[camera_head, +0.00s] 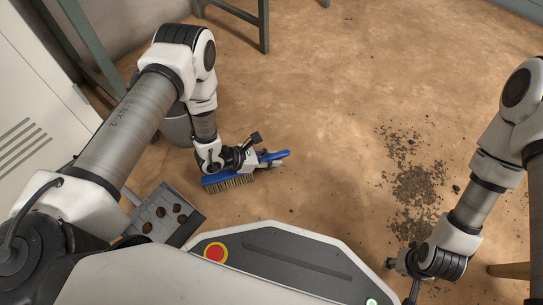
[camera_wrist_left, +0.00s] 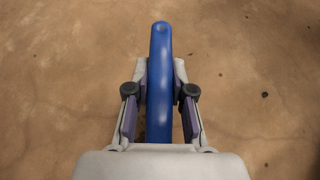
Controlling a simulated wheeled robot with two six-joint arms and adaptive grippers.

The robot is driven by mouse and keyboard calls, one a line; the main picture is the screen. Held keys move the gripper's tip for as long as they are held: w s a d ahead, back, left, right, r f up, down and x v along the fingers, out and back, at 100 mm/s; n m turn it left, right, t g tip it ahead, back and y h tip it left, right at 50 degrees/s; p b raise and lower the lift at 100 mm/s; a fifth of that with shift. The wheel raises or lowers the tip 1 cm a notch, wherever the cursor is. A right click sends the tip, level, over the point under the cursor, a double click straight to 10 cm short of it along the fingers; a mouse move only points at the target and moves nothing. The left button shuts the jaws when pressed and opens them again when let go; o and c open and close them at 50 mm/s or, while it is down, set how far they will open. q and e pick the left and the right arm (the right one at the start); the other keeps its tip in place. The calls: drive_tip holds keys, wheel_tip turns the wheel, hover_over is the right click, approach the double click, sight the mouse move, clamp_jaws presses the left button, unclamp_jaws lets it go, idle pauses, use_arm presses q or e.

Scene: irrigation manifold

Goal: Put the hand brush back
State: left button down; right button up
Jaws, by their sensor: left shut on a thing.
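The hand brush (camera_head: 222,182) has a blue body and handle with pale bristles pointing down. My left gripper (camera_head: 262,156) is shut on its blue handle, low over the floor at the centre left of the head view. I cannot tell whether the bristles touch the floor. In the left wrist view the blue handle (camera_wrist_left: 160,50) runs up between the two fingers and past their tips. My right gripper (camera_head: 402,268) is low at the lower right of the head view, and its fingers are too small and partly hidden to read.
A grey dustpan (camera_head: 190,228) with several brown lumps lies at the lower left. A grey bucket (camera_head: 176,128) stands partly behind my left arm. Dark soil (camera_head: 415,185) is scattered on the brown floor at right. Table legs (camera_head: 263,25) stand at the back. The middle floor is clear.

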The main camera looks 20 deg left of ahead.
use_arm(q)
drive_tip(key=shift+f, duration=0.1)
drive_tip(key=c, duration=0.9)
unclamp_jaws()
drive_tip(key=shift+c, duration=0.2)
drive_tip(key=v, duration=1.2)
